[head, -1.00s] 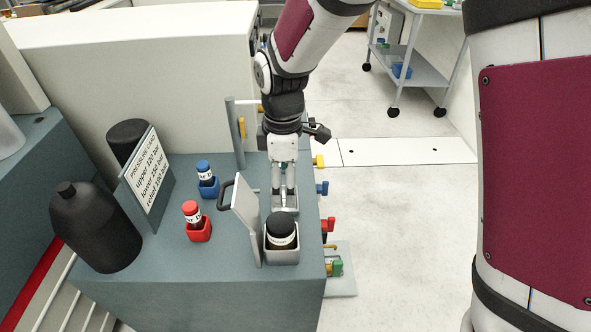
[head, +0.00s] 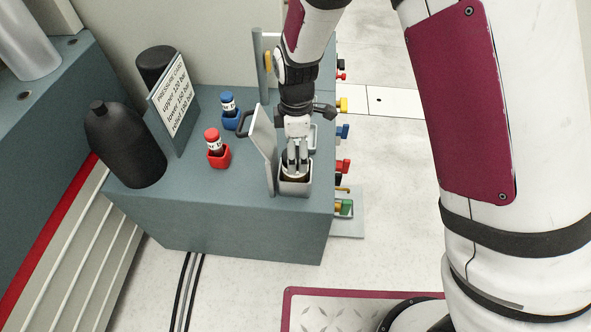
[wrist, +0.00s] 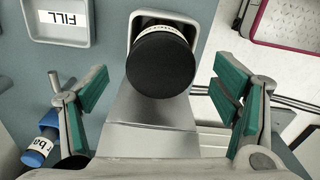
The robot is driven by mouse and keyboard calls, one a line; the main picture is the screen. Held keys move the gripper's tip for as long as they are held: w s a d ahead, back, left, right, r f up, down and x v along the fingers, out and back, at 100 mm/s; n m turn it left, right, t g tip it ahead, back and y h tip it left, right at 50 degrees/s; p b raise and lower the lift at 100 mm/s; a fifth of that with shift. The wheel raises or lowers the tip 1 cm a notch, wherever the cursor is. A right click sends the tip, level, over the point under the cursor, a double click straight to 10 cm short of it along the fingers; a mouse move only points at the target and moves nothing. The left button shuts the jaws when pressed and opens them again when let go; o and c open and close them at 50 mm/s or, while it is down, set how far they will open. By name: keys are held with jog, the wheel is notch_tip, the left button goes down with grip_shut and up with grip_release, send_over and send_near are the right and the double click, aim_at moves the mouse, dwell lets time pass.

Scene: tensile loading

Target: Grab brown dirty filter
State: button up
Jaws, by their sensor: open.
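A dark, nearly black round filter (wrist: 160,62) with a white label band stands in a grey square holder (wrist: 135,20); it looks black rather than brown in the wrist view. In the head view the holder (head: 295,188) sits near the bench's front right edge, and the filter is mostly hidden by my gripper. My gripper (head: 296,168) points down over this holder. In the wrist view my gripper (wrist: 160,90) is open and empty, its teal-padded fingers left and right of the filter and apart from it.
A grey upright panel (head: 262,150) with a black handle stands just left of the holder. A tray marked FILL (wrist: 65,28) lies beside it. Red (head: 217,152) and blue (head: 229,108) bottles, a pressure card sign (head: 173,93) and a black bottle (head: 125,145) stand further left.

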notch_tip(320, 180, down, 5)
jog(key=shift+a+b, duration=0.1)
jog(key=shift+b, duration=0.45)
jog(key=c, duration=1.5)
